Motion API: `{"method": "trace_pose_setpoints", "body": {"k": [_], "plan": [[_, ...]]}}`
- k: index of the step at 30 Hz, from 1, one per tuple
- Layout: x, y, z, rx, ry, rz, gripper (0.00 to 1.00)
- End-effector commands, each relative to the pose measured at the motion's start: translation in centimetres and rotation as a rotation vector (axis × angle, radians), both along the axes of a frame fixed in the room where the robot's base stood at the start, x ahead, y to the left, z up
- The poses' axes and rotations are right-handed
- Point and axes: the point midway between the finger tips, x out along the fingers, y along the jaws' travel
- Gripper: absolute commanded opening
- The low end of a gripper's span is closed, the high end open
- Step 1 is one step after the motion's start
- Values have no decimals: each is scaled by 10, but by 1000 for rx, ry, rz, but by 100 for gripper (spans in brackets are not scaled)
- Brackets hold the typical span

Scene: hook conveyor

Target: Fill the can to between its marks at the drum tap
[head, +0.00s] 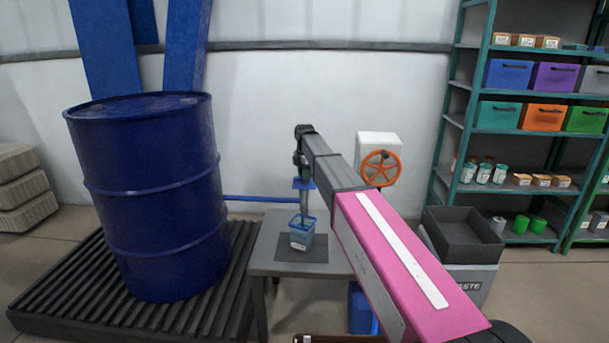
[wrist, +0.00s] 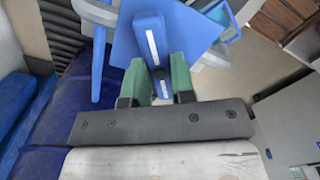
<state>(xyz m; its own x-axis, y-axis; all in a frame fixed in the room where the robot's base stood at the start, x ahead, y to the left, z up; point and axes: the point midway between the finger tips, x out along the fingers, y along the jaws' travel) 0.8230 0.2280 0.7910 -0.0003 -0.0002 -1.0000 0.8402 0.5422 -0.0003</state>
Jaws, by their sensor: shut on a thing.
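In the wrist view my gripper's green fingers (wrist: 160,85) are shut on a blue lever with a white stripe (wrist: 151,42), which looks like the tap's lever. The spout is not clear.
The drum rests on a black slatted pallet (head: 60,300). A white box with an orange handwheel (head: 380,168) is behind my arm. A waste bin (head: 470,280) and loaded shelves (head: 482,90) stand at right.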

Motion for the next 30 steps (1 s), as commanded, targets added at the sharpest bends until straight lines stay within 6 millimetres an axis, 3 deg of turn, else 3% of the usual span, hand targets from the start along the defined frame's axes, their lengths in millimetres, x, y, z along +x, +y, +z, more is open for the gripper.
{"method": "trace_pose_setpoints", "body": {"k": [18, 30], "plan": [[0, 0, 1, 0, 0, -454, 0], [0, 0, 1, 0, -1, -566, 0]]}}
